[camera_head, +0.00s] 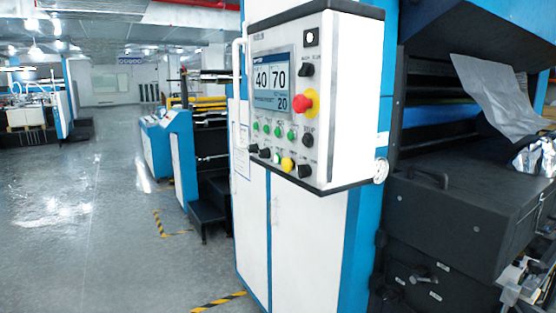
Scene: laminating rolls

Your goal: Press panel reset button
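The control panel (345,110) is a white box with black edges, mounted on a blue and white cabinet in the middle of the head view. Its face has a screen (272,82) reading 40, 70 and 20, and a red mushroom button (300,103) with yellow beside it. Below are several green buttons (279,132), a yellow button (288,164), a pale button (276,157) and black knobs (305,171). The labels are too small to read, so I cannot tell which is reset. Neither gripper is in view.
A dark machine (455,215) with a handle and silvery film (495,95) stands close on the right. Blue and white machines (180,150) stand behind the panel on the left. The grey floor (90,220) at left is open, with yellow-black tape (218,302) near the cabinet.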

